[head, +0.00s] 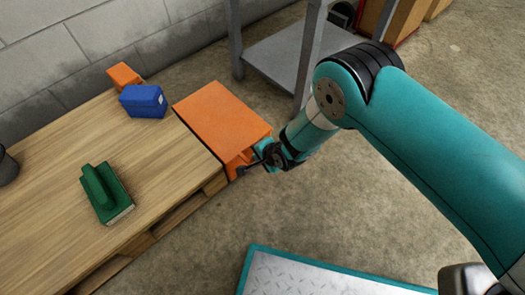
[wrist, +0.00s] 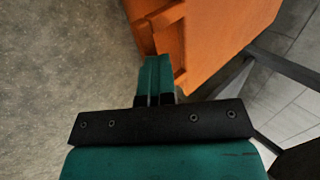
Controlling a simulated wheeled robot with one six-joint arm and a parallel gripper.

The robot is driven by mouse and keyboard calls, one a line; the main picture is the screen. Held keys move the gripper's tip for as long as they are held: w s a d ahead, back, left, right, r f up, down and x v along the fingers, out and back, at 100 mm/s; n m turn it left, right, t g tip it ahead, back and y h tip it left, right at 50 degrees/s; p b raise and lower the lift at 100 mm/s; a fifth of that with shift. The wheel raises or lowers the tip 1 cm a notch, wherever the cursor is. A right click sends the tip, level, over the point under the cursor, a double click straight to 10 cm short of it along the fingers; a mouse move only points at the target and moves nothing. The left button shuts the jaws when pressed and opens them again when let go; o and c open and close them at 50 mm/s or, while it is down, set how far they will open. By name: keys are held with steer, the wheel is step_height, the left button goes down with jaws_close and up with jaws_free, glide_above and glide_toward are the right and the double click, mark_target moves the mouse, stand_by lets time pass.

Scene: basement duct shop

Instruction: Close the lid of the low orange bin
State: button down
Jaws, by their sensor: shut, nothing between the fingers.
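The low orange bin (head: 222,120) stands on the floor beside the wooden pallet-like platform. Its broad orange lid (head: 218,112) lies flat over the top in the head view; I cannot tell whether it sits fully down. My gripper (head: 243,170) is at the bin's near end, just below the lid's near edge. The wrist view shows the gripper's fingers (wrist: 153,60) together and empty, beside the bin's orange end (wrist: 172,45) with its ledges. I cannot tell whether the fingers touch the bin. The arm hides part of the near right corner.
A wooden platform (head: 150,185) lies left of the bin, bearing a blue box (head: 144,102), a green block with a handle (head: 104,192) and a small orange block (head: 123,76). A grey metal shelf (head: 285,55) stands behind the bin.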

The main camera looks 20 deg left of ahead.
steer(key=shift+f, duration=0.6)
step_height(320, 180, up, 6)
steer(key=p, duration=0.5)
steer(key=s+d+r+p, duration=0.3)
steer(key=s+d+p, duration=0.1)
steer(key=d, duration=0.3)
steer(key=shift+s+d, duration=0.4)
steer(key=w+d+r+n+g, duration=0.1)
steer(key=w+d+r+n, duration=0.15)
steer(key=r, duration=1.15)
steer(key=w+d+r+n+g, duration=0.1)
steer(key=w+d+r+n, duration=0.15)
steer(key=r, duration=1.15)
steer(key=s+d+r+n+g+h, duration=0.1)
steer(key=s+d+r+n, duration=0.3)
steer(key=s+d+r, duration=0.5)
steer(key=s+d+r+n+g+h, duration=0.1)
steer(key=s+d+r+n, duration=0.45)
steer(key=s+r, duration=0.45)
step_height(320, 180, up, 37)
steer(key=p, duration=3.7)
steer(key=shift+w+d+r+m+p, duration=0.15)
steer(key=shift+w+r+m+p, duration=0.05)
steer(key=shift+w+m+p, duration=0.2)
